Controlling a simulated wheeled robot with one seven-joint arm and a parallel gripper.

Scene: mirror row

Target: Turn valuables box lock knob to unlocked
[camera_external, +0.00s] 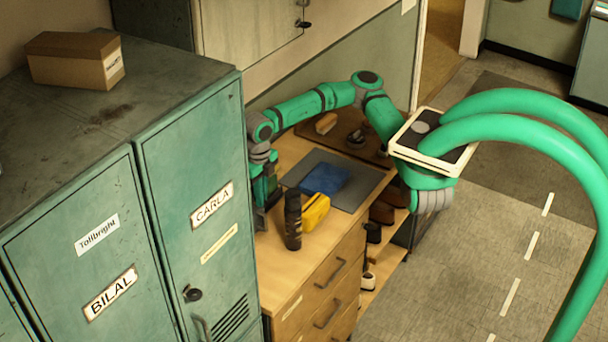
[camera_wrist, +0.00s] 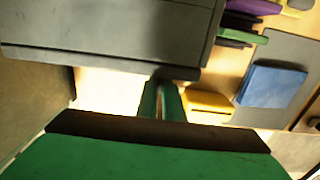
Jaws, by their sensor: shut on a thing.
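A dark grey metal box, which looks like the valuables box (camera_wrist: 110,32), fills the upper left of the wrist view. My gripper (camera_wrist: 161,88) has its two green fingers close together at the lower edge of this box. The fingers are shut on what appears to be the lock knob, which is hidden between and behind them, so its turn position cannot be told. In the external view my gripper (camera_external: 262,198) is low beside the teal locker, which hides most of the box.
A black bottle (camera_external: 293,222) and a yellow case (camera_external: 315,211) stand close to my gripper. A blue folded item (camera_external: 326,178) lies on a grey mat (camera_external: 362,187). The teal locker (camera_external: 190,170) stands tight on the left. The floor at the right is open.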

